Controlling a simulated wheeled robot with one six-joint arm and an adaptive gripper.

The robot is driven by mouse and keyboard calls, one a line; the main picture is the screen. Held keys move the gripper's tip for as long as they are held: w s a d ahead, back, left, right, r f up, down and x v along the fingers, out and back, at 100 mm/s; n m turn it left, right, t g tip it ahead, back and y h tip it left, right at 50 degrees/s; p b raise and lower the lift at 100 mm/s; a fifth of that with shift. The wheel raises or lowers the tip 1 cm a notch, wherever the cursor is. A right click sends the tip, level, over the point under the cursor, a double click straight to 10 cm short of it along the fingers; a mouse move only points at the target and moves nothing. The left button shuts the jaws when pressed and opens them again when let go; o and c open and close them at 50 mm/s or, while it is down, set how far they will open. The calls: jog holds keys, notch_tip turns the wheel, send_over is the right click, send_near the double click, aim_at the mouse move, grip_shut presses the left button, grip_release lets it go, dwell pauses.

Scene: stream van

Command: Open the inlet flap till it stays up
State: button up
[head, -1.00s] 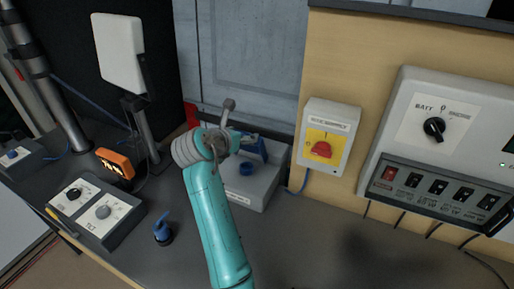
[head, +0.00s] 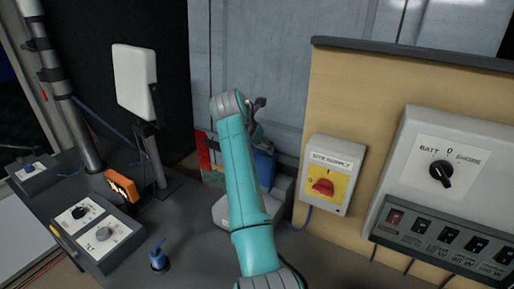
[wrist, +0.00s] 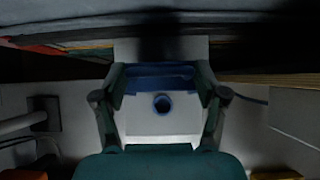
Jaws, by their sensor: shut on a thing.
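The inlet is a pale grey box (head: 283,200) low against the back wall, mostly behind my arm in the head view. Its blue flap (head: 264,166) stands raised at the back, partly hidden by my arm. In the wrist view my gripper (wrist: 160,80) has a finger at each side of the blue flap (wrist: 160,70) and is shut on it. The round blue inlet socket (wrist: 163,104) lies uncovered in front of the flap. In the head view my gripper is mostly hidden behind my teal arm.
A shore-supply switch box (head: 332,175) with a red knob is on the wall to the right, beside a larger switch panel (head: 450,190).

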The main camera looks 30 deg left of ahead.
jog(key=shift+w+d, duration=0.35)
jog(key=o, duration=1.4)
jog(key=shift+o, duration=0.2)
jog(key=shift+s+a, duration=0.1)
jog(key=shift+a, duration=0.05)
jog(key=shift+s+r, duration=0.15)
jog(key=shift+r, duration=0.05)
jog(key=v, duration=1.1)
jog(key=shift+r, duration=0.25)
jog(key=shift+s, duration=0.1)
